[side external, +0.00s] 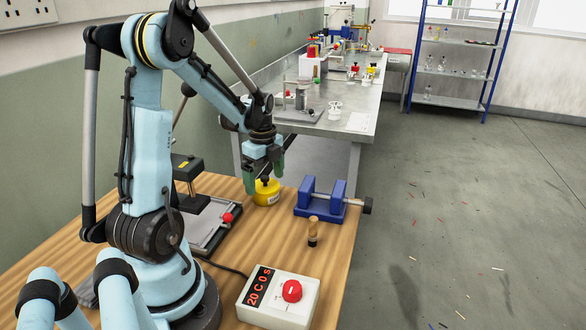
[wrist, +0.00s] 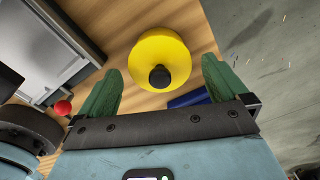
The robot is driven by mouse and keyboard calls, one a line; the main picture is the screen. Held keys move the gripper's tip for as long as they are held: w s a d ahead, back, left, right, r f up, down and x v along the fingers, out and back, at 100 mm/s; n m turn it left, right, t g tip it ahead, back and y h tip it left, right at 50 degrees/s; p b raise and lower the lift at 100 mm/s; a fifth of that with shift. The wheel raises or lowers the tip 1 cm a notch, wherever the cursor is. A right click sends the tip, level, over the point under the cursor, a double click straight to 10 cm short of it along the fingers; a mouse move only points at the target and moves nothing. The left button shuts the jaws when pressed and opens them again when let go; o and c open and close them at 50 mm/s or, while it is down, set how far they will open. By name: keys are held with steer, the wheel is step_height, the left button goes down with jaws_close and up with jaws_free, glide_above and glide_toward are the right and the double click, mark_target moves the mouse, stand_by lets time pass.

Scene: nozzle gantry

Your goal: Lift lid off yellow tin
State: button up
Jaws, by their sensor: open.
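The yellow tin (side external: 267,196) stands on the wooden table near its far edge. Its yellow lid (wrist: 158,58) with a dark round knob (wrist: 160,78) faces the camera in the wrist view and looks seated on the tin. In the side view the knob (side external: 265,180) shows just below my fingers. My gripper (side external: 265,172) is above the tin, its green fingers apart. In the wrist view my gripper (wrist: 162,85) is open and empty, with the lid and knob between and beyond the fingertips. I cannot tell whether the fingers touch the knob.
A blue vise (side external: 322,198) stands close to the right of the tin. A black press with a grey base (side external: 212,228) and red knob is to the left. A wooden-handled tool (side external: 313,232) and a control box (side external: 278,300) are nearer. A metal bench (side external: 335,125) stands behind.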

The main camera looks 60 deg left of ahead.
steer(key=c, duration=1)
steer(key=shift+o, duration=0.2)
